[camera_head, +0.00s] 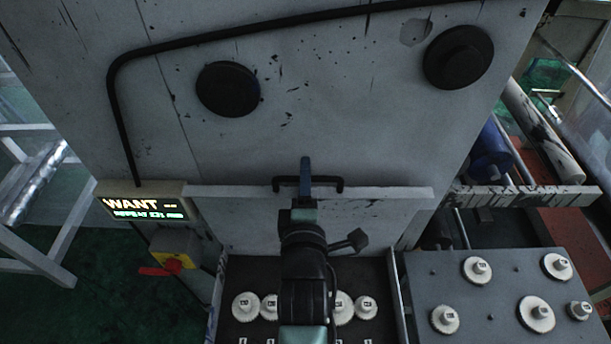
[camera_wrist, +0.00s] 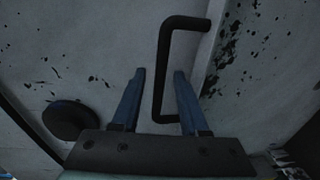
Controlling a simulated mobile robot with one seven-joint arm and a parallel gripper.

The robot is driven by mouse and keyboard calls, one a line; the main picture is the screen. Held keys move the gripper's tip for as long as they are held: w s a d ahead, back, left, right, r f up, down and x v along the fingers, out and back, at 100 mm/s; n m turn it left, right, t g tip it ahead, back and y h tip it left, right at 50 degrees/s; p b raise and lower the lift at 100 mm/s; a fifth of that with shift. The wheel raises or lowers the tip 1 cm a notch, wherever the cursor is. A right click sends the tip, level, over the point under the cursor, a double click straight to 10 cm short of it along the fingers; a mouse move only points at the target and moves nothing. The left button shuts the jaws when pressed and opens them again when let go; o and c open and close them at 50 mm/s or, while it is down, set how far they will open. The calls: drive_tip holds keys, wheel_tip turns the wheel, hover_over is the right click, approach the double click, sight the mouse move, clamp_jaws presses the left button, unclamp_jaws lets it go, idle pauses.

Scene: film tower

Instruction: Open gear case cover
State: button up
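The gear case cover (camera_head: 225,200) is a pale grey panel low on the machine front, with a light strip along its top edge. Its black bar handle (camera_head: 328,184) is at the middle of that edge. My gripper (camera_head: 306,165) is at the handle, and my arm hides the middle of the panel. In the wrist view the two blue fingers (camera_wrist: 160,72) are apart, with the handle's bar (camera_wrist: 163,65) between them in the picture. I see a gap on both sides, so the fingers do not grip it. Whether the cover is ajar is unclear.
White numbered gears (camera_head: 245,306) sit below the panel, partly behind my arm. More gears (camera_head: 536,314) stand on a grey table (camera_head: 420,290) at right. Round black knobs (camera_head: 228,89) project above.

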clamp_jaws()
idle(1.2)
